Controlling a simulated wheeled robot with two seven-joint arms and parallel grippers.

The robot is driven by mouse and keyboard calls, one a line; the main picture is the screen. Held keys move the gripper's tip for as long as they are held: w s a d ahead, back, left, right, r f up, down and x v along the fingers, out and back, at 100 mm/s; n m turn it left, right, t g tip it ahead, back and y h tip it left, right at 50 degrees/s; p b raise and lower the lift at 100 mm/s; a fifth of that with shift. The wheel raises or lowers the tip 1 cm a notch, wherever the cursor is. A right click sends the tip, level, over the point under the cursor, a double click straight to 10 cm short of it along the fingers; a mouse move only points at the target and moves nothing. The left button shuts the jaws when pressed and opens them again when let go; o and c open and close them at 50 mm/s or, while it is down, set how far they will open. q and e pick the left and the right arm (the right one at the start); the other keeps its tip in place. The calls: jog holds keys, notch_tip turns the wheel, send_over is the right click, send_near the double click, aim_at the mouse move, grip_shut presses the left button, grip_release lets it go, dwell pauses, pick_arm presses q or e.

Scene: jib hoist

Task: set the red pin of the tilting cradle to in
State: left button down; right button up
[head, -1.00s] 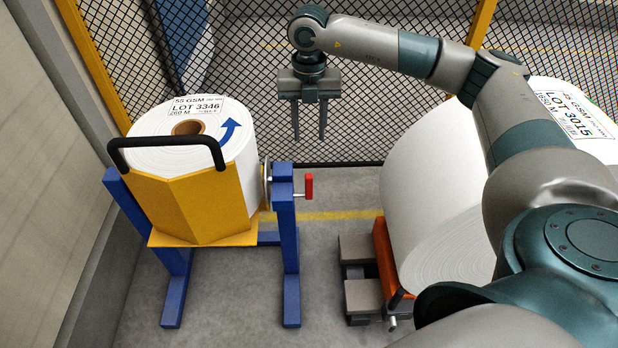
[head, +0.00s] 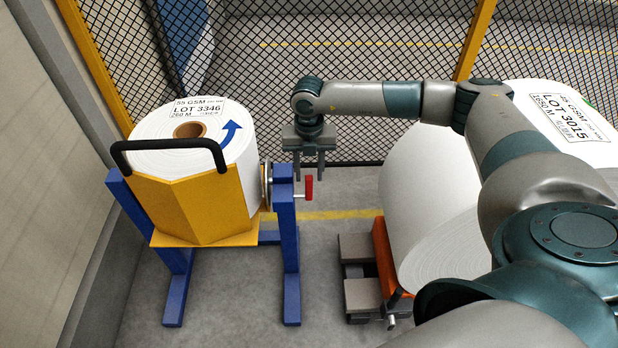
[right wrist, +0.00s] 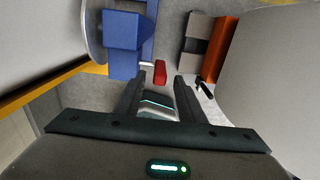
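The tilting cradle (head: 205,205) is a yellow trough on a blue stand, holding a white paper roll (head: 160,128) upright. The red pin (head: 309,187) sticks out from the right side of the stand's blue post. It also shows in the right wrist view (right wrist: 160,71), just past my fingertips. My right gripper (head: 310,178) is open and empty, pointing down above and beside the red pin. In the right wrist view its fingers (right wrist: 160,88) stand apart with the pin's red grip near the gap between the tips. I cannot tell whether they touch it. My left gripper is not in view.
A large white roll (head: 425,205) lies on an orange and grey support (head: 383,258) at the right. A mesh fence (head: 350,85) stands behind. The floor between the stand and the support is free, with a yellow line (head: 330,215). A black handle (head: 170,145) crosses the cradle's front.

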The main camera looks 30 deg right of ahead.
aim_at(309, 177)
jog(key=shift+f, duration=1.75)
grip_shut()
